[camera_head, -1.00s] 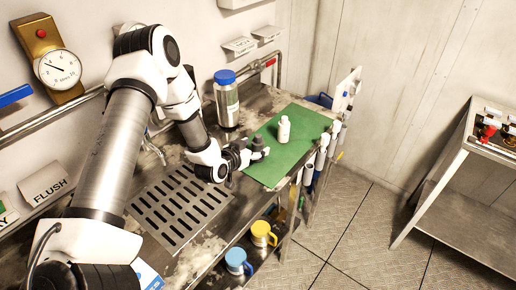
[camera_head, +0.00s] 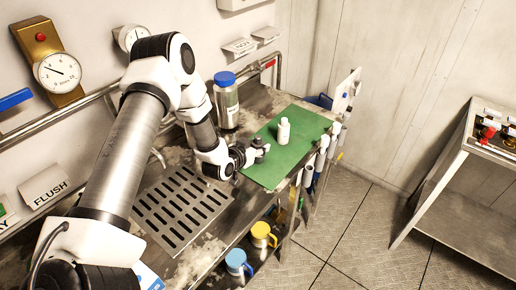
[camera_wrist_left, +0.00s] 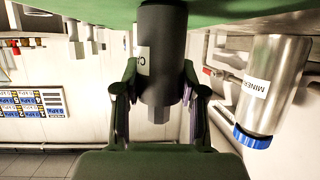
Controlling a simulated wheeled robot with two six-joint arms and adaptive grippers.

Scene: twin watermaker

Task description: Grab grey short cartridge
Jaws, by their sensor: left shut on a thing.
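The grey short cartridge (camera_wrist_left: 162,55) is dark grey, with a white label partly in view and a narrower nub at one end. It stands on the green mat (camera_head: 300,151), near the mat's left edge in the head view. My left gripper (camera_head: 257,153) is shut on it, with one finger on each side in the left wrist view (camera_wrist_left: 155,95). That view is upside down, with the mat along its top. In the head view the cartridge (camera_head: 259,144) is small and partly hidden by the gripper. My right gripper is not in view.
A steel canister with a blue cap (camera_head: 226,100) stands behind, near the wall. White tubes (camera_head: 321,151) line the counter's right edge. A slotted drain grate (camera_head: 180,208) lies left of the mat.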

